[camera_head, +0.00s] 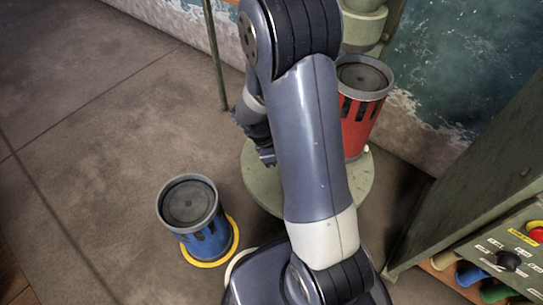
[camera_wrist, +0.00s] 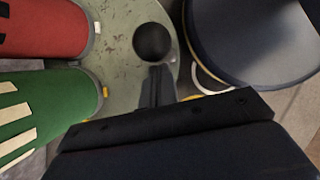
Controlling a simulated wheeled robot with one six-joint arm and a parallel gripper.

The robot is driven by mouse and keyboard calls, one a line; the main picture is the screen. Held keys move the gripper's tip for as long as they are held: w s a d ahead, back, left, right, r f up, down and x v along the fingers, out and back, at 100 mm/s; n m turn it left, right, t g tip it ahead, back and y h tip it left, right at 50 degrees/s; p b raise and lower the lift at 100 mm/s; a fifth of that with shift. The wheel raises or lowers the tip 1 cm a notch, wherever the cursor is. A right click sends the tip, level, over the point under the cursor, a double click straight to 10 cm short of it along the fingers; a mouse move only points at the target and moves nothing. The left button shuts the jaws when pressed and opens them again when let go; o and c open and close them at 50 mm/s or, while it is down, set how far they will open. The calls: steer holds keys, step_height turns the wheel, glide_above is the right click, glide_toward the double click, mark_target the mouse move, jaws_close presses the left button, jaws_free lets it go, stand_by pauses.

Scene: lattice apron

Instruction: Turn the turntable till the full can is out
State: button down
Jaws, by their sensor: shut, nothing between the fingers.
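The turntable (camera_head: 256,186) is a worn, pale green disc low over the floor, partly hidden by my arm in the head view. A red can (camera_head: 368,120) with dark slots stands at its far right side; it also shows in the wrist view (camera_wrist: 45,28). A green can (camera_wrist: 50,108) with cream bars is beside it in the wrist view; I do not see it in the head view. A round black knob (camera_wrist: 153,42) shows over the turntable. My gripper (camera_wrist: 158,72) is shut and empty, its tips close to the knob; I cannot tell if they touch.
A blue can (camera_head: 190,210) stands upright in a yellow ring (camera_head: 232,246) on the floor, left of the turntable. A control panel (camera_head: 510,255) with coloured knobs is at the right. A green post (camera_head: 215,55) rises behind. The floor at left is clear.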

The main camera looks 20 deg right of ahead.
steer(key=s+d+n+t, duration=0.2)
steer(key=s+d+n, duration=0.3)
steer(key=d, duration=0.4)
steer(key=shift+s+h, duration=0.4)
steer(key=shift+s, duration=0.4)
steer(key=shift+d, duration=0.1)
